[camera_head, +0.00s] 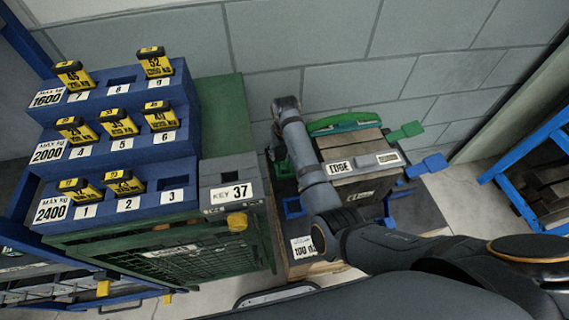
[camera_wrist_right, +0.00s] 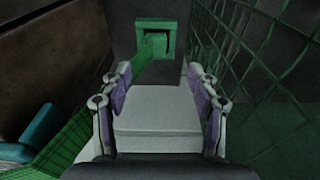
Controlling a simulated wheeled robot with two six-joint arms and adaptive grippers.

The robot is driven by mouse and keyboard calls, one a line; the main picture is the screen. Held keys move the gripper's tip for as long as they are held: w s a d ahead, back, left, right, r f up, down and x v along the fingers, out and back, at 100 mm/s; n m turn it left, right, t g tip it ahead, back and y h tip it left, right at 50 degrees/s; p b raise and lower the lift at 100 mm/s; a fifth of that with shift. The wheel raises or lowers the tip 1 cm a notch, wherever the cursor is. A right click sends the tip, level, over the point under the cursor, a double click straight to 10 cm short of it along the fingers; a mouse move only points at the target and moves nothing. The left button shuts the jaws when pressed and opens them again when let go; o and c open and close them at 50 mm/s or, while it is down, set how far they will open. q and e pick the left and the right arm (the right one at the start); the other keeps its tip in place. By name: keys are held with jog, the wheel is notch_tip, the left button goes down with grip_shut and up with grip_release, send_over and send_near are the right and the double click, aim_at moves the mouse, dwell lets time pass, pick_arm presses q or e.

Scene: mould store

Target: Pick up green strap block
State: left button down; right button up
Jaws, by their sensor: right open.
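A green strap block (camera_wrist_right: 155,38), squarish with a raised rim, shows in the right wrist view beyond the fingertips. A green strap (camera_wrist_right: 72,128) runs by it down to the lower left. My right gripper (camera_wrist_right: 161,80) is open and empty, with the block ahead between the lines of its fingers and apart from them. In the head view my right arm reaches over the EDGE stack (camera_head: 365,185) to its left side; the fingers there are mostly hidden. A green piece (camera_head: 283,168) shows beside the arm. My left gripper is not in view.
A green mesh cage (camera_head: 215,258) stands close left of the stack; its mesh (camera_wrist_right: 270,70) borders the gripper at right. A blue stepped rack (camera_head: 120,140) holds yellow blocks. Green (camera_head: 405,131) and blue (camera_head: 428,165) handles stick out right of the stack.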

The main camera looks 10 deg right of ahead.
send_over(285, 165)
jog(key=s, duration=0.1)
jog(key=f, duration=0.4)
jog(key=shift+s+a+b, duration=0.2)
jog(key=shift+a+b, duration=0.15)
jog(key=shift+w+f, duration=0.1)
jog(key=shift+f, duration=0.15)
jog(key=shift+d+f, duration=0.1)
jog(key=shift+f, duration=0.45)
jog(key=f, duration=0.2)
jog(key=w+f+b, duration=0.1)
jog(key=shift+d+f, duration=0.2)
jog(key=shift+f, duration=0.3)
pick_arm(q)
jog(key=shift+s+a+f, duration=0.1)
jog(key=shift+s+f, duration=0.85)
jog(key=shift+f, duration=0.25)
pick_arm(e)
jog(key=c, duration=1.2)
